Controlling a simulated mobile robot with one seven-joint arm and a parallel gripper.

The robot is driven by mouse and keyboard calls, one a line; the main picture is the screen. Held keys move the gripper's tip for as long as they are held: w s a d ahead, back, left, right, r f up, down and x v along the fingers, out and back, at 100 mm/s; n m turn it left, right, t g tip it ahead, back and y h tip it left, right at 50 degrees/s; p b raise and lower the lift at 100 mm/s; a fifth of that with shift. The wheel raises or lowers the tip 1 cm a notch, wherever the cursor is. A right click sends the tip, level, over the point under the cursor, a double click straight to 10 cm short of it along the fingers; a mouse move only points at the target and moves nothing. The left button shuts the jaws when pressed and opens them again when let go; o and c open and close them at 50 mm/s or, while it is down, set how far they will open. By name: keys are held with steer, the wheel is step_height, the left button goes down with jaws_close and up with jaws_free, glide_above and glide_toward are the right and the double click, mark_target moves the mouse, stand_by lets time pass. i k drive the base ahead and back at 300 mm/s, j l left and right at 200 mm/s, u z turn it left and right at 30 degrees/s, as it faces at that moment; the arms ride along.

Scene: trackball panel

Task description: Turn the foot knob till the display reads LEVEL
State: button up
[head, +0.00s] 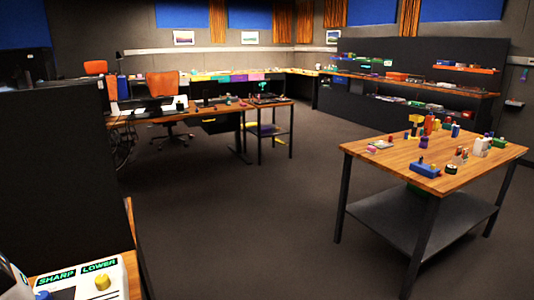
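A white panel (122,276) sits at the lower left, cut off by the bottom edge of the head view. It has a green-lettered display reading SHARP (57,279) and another reading LOWER (99,266). A yellow knob (102,282) stands below the LOWER display. No label shows which is the foot knob, and no display in view reads LEVEL. My gripper is not in view.
The panel rests on a wooden surface (131,225) beside a dark partition (60,180). A wooden table (380,160) with several small objects stands at the right. Desks (150,117) and orange chairs (163,85) are farther back. The carpet (240,220) between is clear.

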mark_target(102, 282)
steer(key=i+l+u, duration=0.2)
steer(key=u, duration=0.15)
steer(key=i+l+u, duration=0.2)
steer(key=u, duration=0.2)
steer(key=i+l+u, duration=0.1)
steer(key=l+u, duration=0.25)
